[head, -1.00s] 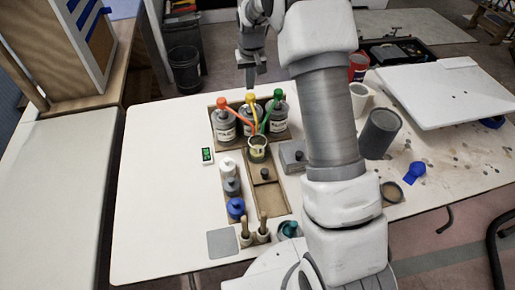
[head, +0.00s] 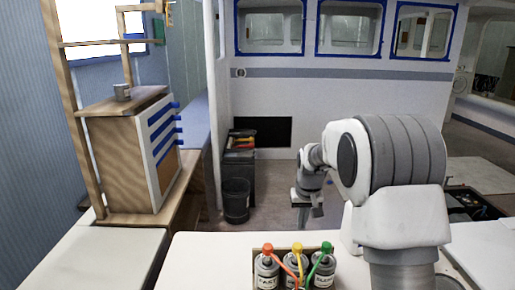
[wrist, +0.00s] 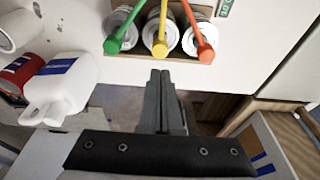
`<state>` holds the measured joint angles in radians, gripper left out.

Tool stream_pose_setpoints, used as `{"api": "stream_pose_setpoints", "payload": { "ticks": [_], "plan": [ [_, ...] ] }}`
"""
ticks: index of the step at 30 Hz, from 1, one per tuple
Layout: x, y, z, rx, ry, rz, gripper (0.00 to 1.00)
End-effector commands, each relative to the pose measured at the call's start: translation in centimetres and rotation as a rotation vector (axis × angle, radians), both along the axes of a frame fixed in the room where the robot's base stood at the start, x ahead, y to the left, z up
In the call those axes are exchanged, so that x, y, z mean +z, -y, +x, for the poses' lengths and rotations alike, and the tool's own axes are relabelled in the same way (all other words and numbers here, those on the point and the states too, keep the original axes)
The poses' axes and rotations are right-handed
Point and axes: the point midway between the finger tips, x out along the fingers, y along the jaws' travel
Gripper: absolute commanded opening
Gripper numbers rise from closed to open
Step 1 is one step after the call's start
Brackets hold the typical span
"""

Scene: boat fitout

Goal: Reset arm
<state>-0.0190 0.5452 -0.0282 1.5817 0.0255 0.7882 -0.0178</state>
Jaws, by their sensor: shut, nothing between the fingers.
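My gripper (head: 309,212) hangs at the end of my raised arm, right of centre in the head view. Its fingers point down, beyond the far edge of the white table (head: 205,262) in the picture. In the wrist view my gripper (wrist: 160,76) has its two fingers close together, with nothing between them. The bottles with red (head: 267,250), yellow (head: 297,250) and green (head: 325,248) tops stand in a wooden holder, apart from the fingers. They also show at the top of the wrist view.
A wooden cabinet (head: 125,150) with a cup (head: 122,91) on top stands at the left. A dark bin (head: 236,201) is on the floor behind the table. A white jug (wrist: 62,88) and a red can (wrist: 18,75) show in the wrist view.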

Motion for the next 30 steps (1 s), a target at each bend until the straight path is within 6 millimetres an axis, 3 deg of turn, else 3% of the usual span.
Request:
{"api": "stream_pose_setpoints", "payload": {
  "ticks": [1,6,15,23,30],
  "plan": [
    [2.0,0.0,-1.1,-0.001,0.017,0.001,0.0],
    [6.8,0.0,-5.3,-0.001,0.053,0.004,0.0],
    [12.9,0.0,-13.7,-0.001,0.115,0.007,0.0],
    [15.5,0.0,-21.6,0.001,0.17,0.006,0.0],
    [15.7,0.0,-28.6,0.001,0.22,0.002,0.0]
  ]
}}
